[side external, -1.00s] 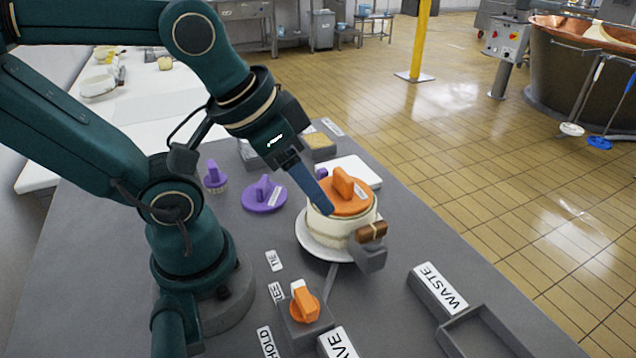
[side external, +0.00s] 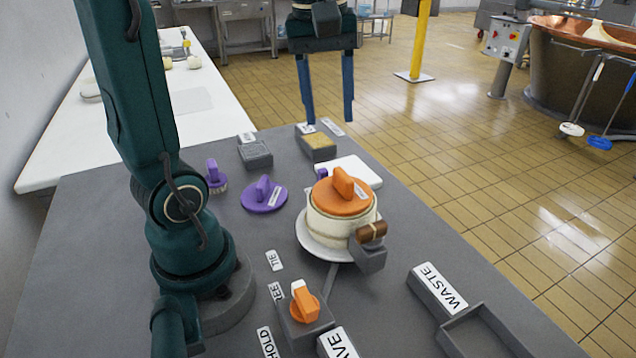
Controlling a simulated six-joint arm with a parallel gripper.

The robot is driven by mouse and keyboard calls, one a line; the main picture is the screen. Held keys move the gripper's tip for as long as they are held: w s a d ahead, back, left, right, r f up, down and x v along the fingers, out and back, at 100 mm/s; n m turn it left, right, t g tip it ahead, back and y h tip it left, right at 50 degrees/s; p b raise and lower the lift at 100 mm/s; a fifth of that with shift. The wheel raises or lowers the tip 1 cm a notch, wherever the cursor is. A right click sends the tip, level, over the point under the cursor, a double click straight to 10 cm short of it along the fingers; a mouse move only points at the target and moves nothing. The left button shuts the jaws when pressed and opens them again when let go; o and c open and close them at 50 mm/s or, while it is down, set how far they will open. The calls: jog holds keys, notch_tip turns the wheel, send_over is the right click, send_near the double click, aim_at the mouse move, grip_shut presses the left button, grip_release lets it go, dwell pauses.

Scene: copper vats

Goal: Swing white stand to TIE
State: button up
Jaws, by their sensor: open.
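The white stand (side external: 305,242) is a round white plate on the grey table. A pale, round, cheese-like body (side external: 324,228) with an orange disc and upright orange grip (side external: 342,194) on top sits on it. A brown handle (side external: 372,232) on a grey block is at its front right. The TIE label (side external: 274,260) lies on the table to the front left of the stand, apart from it. My gripper (side external: 327,118) is open and empty, fingers pointing down, high behind the stand and clear of it.
An orange knob (side external: 304,304) on a grey block stands near the HOLD label (side external: 267,342). Purple-handled tools (side external: 264,196) lie left of the stand. A white board (side external: 360,172) lies behind it. A WASTE block (side external: 440,288) and grey tray (side external: 490,335) are front right.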

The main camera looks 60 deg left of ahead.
jog(key=w+a+f+n+g, duration=0.1)
jog(key=w+a+f+n, duration=0.1)
jog(key=a+n, duration=0.3)
jog(key=shift+h, duration=0.3)
jog(key=f, duration=1.6)
jog(key=shift+s+d, duration=0.15)
jog(key=shift+s, duration=0.05)
grip_shut()
dwell(0.7)
